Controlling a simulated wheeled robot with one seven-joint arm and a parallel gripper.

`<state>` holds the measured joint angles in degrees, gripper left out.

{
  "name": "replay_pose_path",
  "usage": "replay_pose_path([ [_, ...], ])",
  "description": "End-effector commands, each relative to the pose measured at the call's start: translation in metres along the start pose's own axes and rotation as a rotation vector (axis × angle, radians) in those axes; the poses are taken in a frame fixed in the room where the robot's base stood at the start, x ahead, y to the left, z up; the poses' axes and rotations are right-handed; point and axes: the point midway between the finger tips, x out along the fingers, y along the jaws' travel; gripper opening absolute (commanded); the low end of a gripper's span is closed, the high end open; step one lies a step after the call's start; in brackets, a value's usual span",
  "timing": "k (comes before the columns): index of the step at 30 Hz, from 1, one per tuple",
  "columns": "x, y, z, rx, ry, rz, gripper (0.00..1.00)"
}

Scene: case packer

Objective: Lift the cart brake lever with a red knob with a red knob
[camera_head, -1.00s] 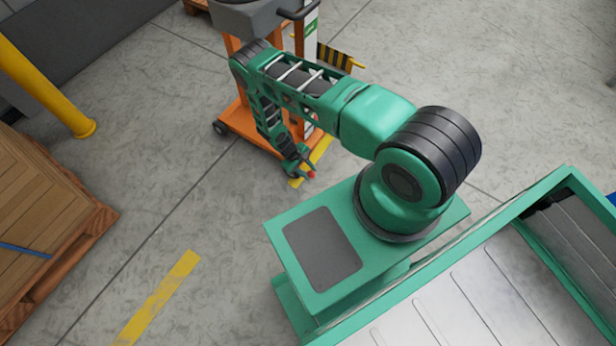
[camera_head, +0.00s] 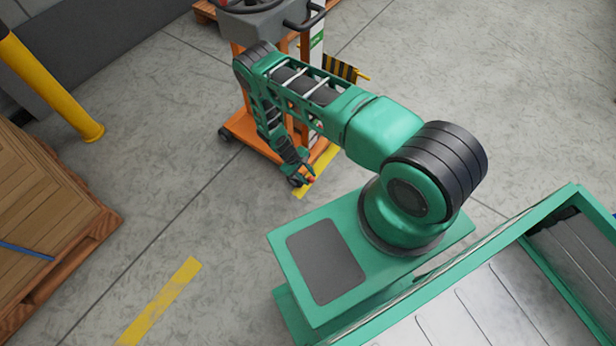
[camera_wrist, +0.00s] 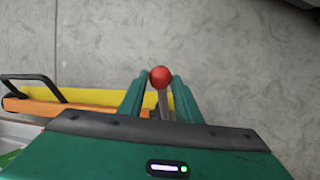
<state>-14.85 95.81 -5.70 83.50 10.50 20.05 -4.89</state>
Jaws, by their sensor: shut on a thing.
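The brake lever's red knob (camera_wrist: 160,77) shows between the two green fingers of my gripper (camera_wrist: 162,92) in the wrist view, with a short grey stem below it. My gripper is shut on the lever near the knob. In the head view the red knob (camera_head: 312,179) is a small spot at my gripper (camera_head: 306,176), low beside the orange cart (camera_head: 246,128). The cart also shows in the wrist view as an orange edge (camera_wrist: 30,106). The lever's lower end is hidden behind my gripper.
A yellow floor stripe (camera_head: 320,172) runs beside the cart. A black handle (camera_wrist: 32,82) stands at the left in the wrist view. A wooden crate on a pallet (camera_head: 50,225) is at the left, near a yellow post (camera_head: 50,87). Open grey floor lies between.

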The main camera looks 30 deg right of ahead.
Motion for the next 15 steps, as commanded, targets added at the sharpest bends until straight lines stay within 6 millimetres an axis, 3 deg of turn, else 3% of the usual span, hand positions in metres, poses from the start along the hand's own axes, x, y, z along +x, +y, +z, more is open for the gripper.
replay_pose_path([
  [7, -0.0016, 0.0040, -0.0034, 0.004, 0.007, 0.006, 0.00],
  [8, -0.0016, 0.0040, -0.0035, 0.004, 0.008, 0.006, 0.38],
  [9, -0.0015, 0.0038, -0.0034, 0.004, 0.007, 0.006, 0.47],
  [15, -0.0008, 0.0022, -0.0020, 0.002, 0.004, 0.003, 0.49],
])
